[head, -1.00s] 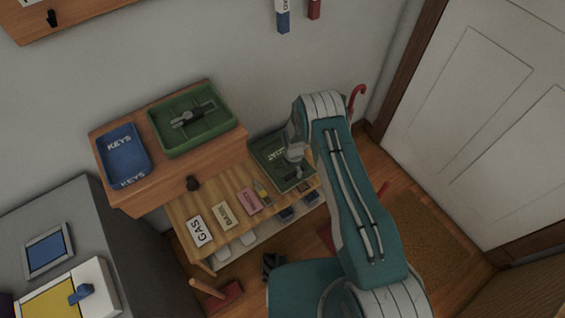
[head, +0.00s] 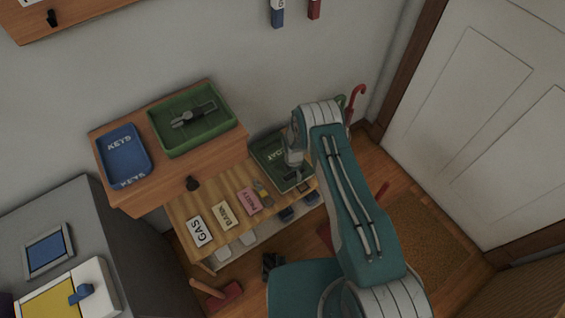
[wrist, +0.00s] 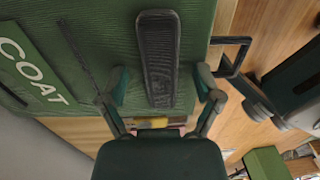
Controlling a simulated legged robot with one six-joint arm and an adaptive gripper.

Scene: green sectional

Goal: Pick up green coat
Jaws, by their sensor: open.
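The dark green piece labelled COAT (head: 268,150) lies at the right end of the wooden bench, partly hidden by my arm. In the wrist view its ribbed green surface (wrist: 105,40) fills the upper left, with the COAT label (wrist: 32,68) at the left. A slim dark ribbed bar (wrist: 157,60), like a handle, lies over it. My gripper (wrist: 163,88) is open, with one finger on each side of the bar's lower end. I cannot tell whether the fingers touch anything. In the head view my arm hides most of the gripper.
Cards marked GAS (head: 199,231) and others lie left on the bench. A blue KEYS tray (head: 123,154) and a green tray (head: 216,130) stand on the higher wooden cabinet. A red hooked handle (head: 357,95) is behind my arm. Floor shows near the door (head: 490,125).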

